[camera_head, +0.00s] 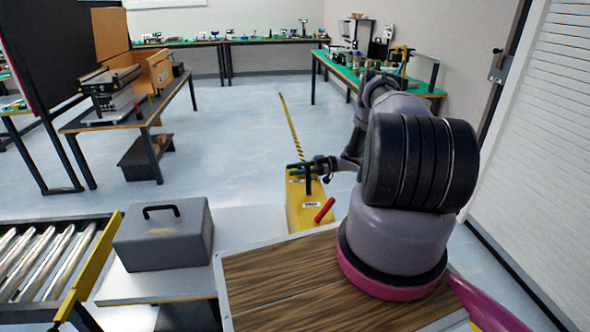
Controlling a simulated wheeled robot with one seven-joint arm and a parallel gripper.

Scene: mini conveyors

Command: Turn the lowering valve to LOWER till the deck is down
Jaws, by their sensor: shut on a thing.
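A yellow housing (297,210) with a small white label stands beyond the wood-topped surface. A dark upright stem with a greenish crossbar (296,166) rises from it and looks like the valve handle. My gripper (317,166) is shut on this handle at its right side; the fingertips are small and partly merge with it. A red lever (325,210) sticks up at a tilt from the right of the housing. A pale flat deck (135,289) with a yellow edge lies at lower left and bears a grey case (162,240). Its height above the floor cannot be told.
A roller conveyor (40,262) with yellow rails is left of the case. Workbenches (140,110) stand behind. A shutter wall (535,170) is at right. The middle floor is clear.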

